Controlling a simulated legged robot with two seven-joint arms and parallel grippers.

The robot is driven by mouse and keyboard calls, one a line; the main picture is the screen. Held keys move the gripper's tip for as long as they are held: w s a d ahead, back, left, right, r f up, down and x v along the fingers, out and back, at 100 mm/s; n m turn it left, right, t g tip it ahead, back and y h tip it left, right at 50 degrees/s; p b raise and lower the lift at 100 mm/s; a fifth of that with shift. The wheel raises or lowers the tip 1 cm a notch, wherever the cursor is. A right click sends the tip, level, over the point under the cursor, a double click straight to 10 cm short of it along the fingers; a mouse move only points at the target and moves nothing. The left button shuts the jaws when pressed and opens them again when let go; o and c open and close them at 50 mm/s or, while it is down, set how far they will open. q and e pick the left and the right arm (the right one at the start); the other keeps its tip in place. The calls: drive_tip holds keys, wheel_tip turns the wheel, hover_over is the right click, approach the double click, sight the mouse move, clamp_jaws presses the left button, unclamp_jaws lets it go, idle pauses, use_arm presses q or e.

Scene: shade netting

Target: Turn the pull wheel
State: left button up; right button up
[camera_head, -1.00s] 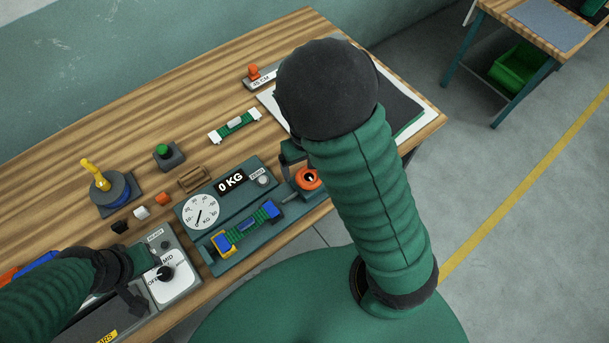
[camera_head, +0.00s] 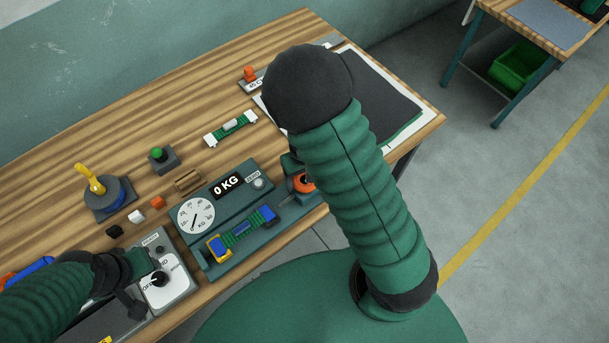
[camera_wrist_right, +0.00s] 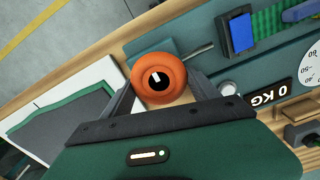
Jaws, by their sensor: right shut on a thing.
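The orange pull wheel (camera_head: 304,183), with a black hub, sits at the right end of the dark green tester (camera_head: 250,203). My right arm and gripper hide part of it in the head view. In the right wrist view the wheel (camera_wrist_right: 177,74) fills the space between the two fingers of my right gripper (camera_wrist_right: 159,81), which is shut on it. A white mark shows on its hub. A strip of green netting (camera_head: 243,232) lies between the tester's yellow and blue clamps. The display (camera_head: 227,186) reads 0 KG. My left gripper (camera_head: 138,268) is beside a control box; its fingers are unclear.
The control box (camera_head: 176,290) with a black knob stands left of the tester. A yellow-handled device (camera_head: 107,196), a green button (camera_head: 158,153) and another net strip (camera_head: 231,129) lie farther back. Dark sheets (camera_head: 390,98) lie at the right, near the table edge.

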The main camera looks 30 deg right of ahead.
drive_tip(key=shift+d, duration=0.15)
drive_tip(key=shift+c, duration=0.9)
drive_tip(key=shift+m, duration=0.4)
drive_tip(key=shift+r+m+p, duration=0.1)
drive_tip(key=shift+m+p, duration=0.4)
drive_tip(key=m+p, duration=0.2)
drive_tip(key=m, duration=0.2)
drive_tip(key=m+p, duration=0.1)
drive_tip(key=m, duration=0.2)
drive_tip(key=shift+s+d+m+p, duration=0.1)
drive_tip(key=shift+m+p, duration=0.2)
drive_tip(key=shift+m, duration=0.1)
drive_tip(key=shift+m+p, duration=0.6)
drive_tip(key=shift+m, duration=1)
